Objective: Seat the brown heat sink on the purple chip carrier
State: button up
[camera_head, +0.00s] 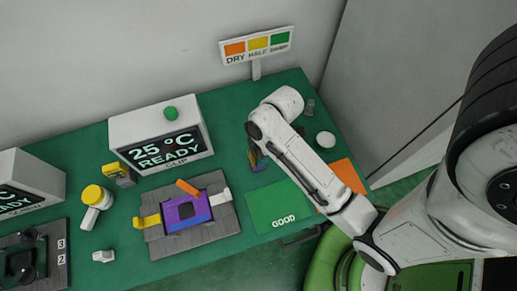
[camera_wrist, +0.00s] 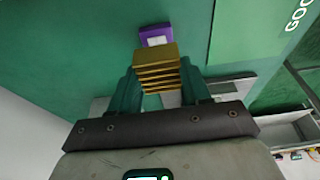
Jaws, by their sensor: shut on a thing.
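My gripper (camera_wrist: 166,88) is shut on the brown heat sink (camera_wrist: 157,70), a finned golden-brown block between two dark green fingers in the wrist view. In the head view, the heat sink (camera_head: 255,161) is mostly hidden by my arm, left of my wrist.
A small purple block (camera_wrist: 156,35) with a white face lies just beyond the heat sink; contact is unclear. A green GOOD mat (camera_head: 279,207) and an orange mat (camera_head: 344,175) lie right of the fixture. A READY display box (camera_head: 160,140) stands behind it.

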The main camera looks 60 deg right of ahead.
jog(key=shift+f+b, duration=0.3)
jog(key=shift+f, duration=0.8)
dwell(0.6)
jog(key=shift+f, duration=0.35)
jog(key=shift+f, duration=0.15)
jog(key=o, duration=1.6)
jog(key=shift+c, duration=0.2)
jog(key=shift+r+p, duration=0.9)
jog(key=shift+r, duration=2.65)
